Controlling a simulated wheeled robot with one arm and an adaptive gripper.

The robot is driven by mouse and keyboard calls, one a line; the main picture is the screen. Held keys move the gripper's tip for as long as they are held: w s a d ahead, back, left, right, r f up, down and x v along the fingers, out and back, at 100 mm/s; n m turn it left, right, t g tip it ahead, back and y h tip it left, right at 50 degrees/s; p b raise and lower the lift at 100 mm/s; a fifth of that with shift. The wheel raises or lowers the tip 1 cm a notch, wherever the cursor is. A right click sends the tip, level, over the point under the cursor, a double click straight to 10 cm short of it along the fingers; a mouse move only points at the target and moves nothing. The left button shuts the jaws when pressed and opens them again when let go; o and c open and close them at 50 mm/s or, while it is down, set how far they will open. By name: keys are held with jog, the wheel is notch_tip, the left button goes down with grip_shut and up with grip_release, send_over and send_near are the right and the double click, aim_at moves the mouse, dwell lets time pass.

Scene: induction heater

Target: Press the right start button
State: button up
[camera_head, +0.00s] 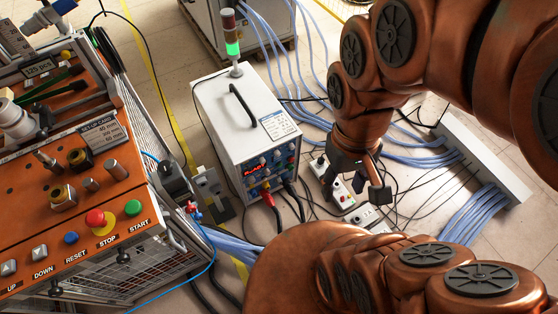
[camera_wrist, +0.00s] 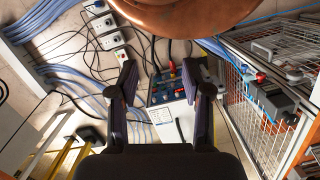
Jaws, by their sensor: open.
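The green start button (camera_head: 133,207), labelled START, sits at the right end of the button row on the orange control panel (camera_head: 30,205), at the left of the head view. A red stop button (camera_head: 95,217) is just left of it on a yellow base, then a blue reset button (camera_head: 71,238). Only one start button shows. My gripper (camera_head: 355,184) is open and empty, well to the right of the panel, above the floor beside the white power unit. In the wrist view its two fingers (camera_wrist: 163,82) are spread apart. The start button cannot be made out there.
The white power unit (camera_head: 243,130) with a lit green signal lamp (camera_head: 232,48) stands between panel and arm. Blue hoses (camera_head: 415,140) and black cables lie on the floor. A wire-mesh cage (camera_wrist: 262,115) is right in the wrist view. Knobs and posts (camera_head: 115,170) rise from the panel.

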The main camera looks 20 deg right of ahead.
grip_shut()
dwell(1.4)
